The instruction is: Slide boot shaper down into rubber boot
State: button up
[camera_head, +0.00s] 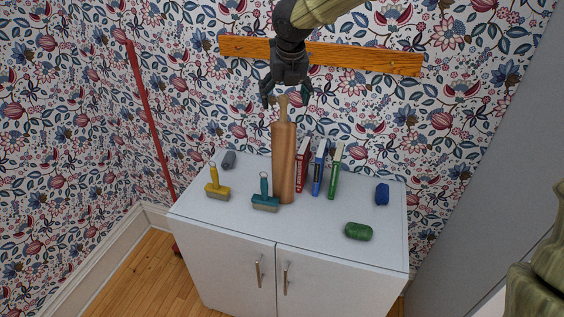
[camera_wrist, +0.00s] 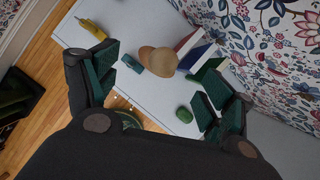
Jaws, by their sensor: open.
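The boot shaper (camera_head: 284,165) is a tall wooden form with a narrow knob on top. It stands upright on the white cabinet (camera_head: 220,222), near the middle. My gripper (camera_head: 284,93) is open and empty, close over the knob from above. In the wrist view the shaper (camera_wrist: 160,61) appears end-on between the spread fingers; I cannot tell whether they touch it. I cannot make out the rubber boot for certain. A dark object (camera_wrist: 15,105) at the left edge of the wrist view is unclear.
A yellow brush (camera_head: 217,191), a teal brush (camera_head: 265,200) and a grey block (camera_head: 229,160) stand left of centre. Several upright books (camera_head: 318,170) are close right of the shaper. A green oval item (camera_head: 358,231) and a blue one (camera_head: 382,194) lie farther right. A wooden rail (camera_head: 370,60) crosses the wall.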

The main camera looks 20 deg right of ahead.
aim_at(282, 113)
jog(key=shift+x, duration=1.2)
jog(key=p+x, duration=0.1)
jog(key=x, duration=0.1)
jog(key=w+p+x, duration=0.1)
jog(key=x, duration=0.1)
jog(key=shift+w+f, duration=0.1)
jog(key=shift+f, duration=0.1)
jog(key=shift+d+f, duration=0.1)
jog(key=shift+f, duration=0.15)
